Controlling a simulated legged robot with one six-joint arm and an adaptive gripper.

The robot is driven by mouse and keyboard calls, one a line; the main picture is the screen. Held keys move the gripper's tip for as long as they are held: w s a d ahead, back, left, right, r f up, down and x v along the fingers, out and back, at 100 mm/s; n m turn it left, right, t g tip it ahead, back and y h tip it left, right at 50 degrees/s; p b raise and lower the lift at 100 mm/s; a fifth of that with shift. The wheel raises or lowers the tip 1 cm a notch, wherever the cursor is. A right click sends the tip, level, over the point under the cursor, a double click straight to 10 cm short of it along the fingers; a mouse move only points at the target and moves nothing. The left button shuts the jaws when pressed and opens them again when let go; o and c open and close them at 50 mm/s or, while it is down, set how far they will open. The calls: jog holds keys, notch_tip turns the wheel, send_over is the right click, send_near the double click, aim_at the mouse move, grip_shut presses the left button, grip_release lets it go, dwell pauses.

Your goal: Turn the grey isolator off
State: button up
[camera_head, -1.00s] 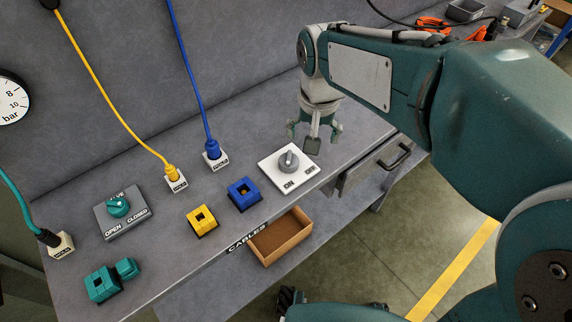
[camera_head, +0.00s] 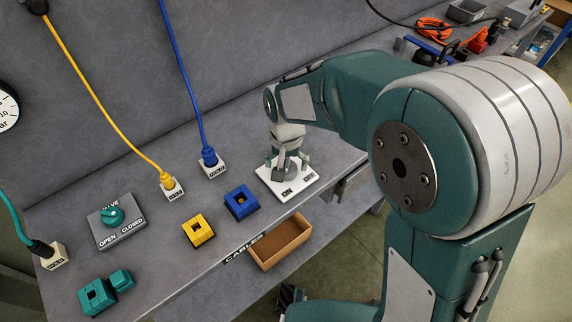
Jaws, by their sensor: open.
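The grey isolator is a round knob on a square white plate (camera_head: 270,185) marked ON and OFF, on the bench right of the blue socket. My gripper (camera_head: 287,168) points down over the middle of the plate, with its fingers around or just above the knob. The gripper is open. The knob is mostly hidden behind the fingers, so its setting cannot be read, and I cannot tell whether the fingers touch it.
A blue socket (camera_head: 241,203) and a yellow socket (camera_head: 198,230) sit left of the plate. Blue and yellow cables end in plugs behind them. A teal valve (camera_head: 112,216) and teal socket (camera_head: 98,296) are further left. An open brown drawer (camera_head: 281,243) juts out below the bench edge.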

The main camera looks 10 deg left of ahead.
jog(key=shift+f, duration=0.35)
jog(key=c, duration=1.1)
